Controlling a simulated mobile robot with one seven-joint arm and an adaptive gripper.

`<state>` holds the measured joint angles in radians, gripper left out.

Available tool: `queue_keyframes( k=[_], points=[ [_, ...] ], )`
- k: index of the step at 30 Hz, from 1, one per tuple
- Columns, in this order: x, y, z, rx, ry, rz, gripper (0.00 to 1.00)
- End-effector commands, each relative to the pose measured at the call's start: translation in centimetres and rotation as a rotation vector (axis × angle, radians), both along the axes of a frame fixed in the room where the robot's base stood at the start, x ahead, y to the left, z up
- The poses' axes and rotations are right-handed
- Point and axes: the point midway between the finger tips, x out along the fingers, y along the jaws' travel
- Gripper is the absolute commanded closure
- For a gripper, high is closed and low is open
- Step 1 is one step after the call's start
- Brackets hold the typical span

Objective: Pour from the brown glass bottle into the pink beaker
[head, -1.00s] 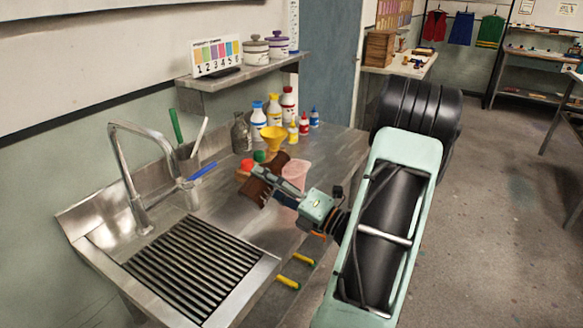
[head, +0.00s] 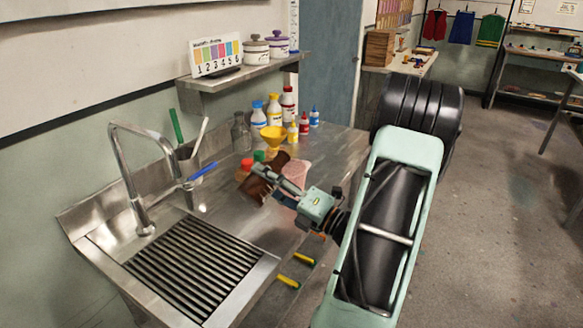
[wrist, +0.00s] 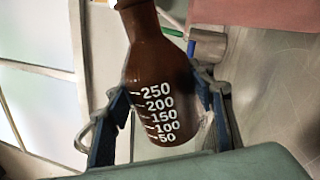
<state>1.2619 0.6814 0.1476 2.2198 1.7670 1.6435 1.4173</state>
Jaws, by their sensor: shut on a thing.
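The brown glass bottle (head: 255,189) is held tilted above the counter in the head view, partly covered by my gripper. In the wrist view the bottle (wrist: 158,70) shows white volume marks from 50 to 250, and its neck runs out of the top of the picture. My gripper (head: 272,181) is shut on it, with a finger on each side of its body in the wrist view (wrist: 165,110). The pink beaker (head: 297,172) stands on the counter just right of the bottle, its lower part hidden behind my gripper. The bottle's mouth and any liquid flow cannot be made out.
A red-capped thing (head: 246,165) and a green-capped one (head: 259,156) are close behind the bottle. A yellow funnel (head: 273,136), a clear bottle (head: 241,134) and several paint bottles stand further back. The sink (head: 190,262) with its tap is at the left.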

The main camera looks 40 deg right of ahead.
Motion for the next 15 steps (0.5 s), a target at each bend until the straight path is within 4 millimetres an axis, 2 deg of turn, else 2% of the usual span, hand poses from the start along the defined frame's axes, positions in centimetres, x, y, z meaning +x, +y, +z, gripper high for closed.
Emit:
queue_keyframes(
  k=[15],
  points=[
    [-0.01, 0.05, 0.41, 0.030, 0.002, 0.001, 0.90]
  ],
)
